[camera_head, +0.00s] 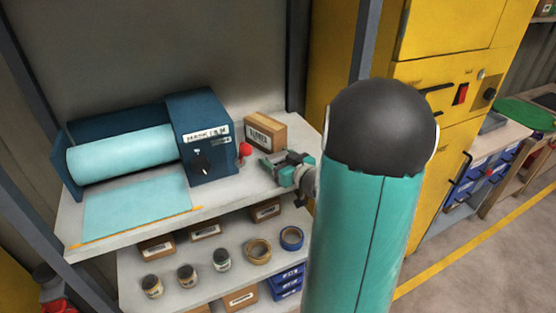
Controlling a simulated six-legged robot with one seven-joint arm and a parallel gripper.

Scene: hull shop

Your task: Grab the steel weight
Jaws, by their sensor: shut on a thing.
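My gripper (274,168) is at the right end of the upper shelf, low over its top, with teal and grey parts showing. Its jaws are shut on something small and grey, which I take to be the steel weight. The weight is mostly hidden by the jaws, and its outline is too small to make out. I cannot tell whether it touches the shelf. My own teal arm with its black joint covers the area to the right of the gripper.
Jars, tape rolls (258,251) and boxes fill the lower shelf. A yellow cabinet (440,110) stands right.

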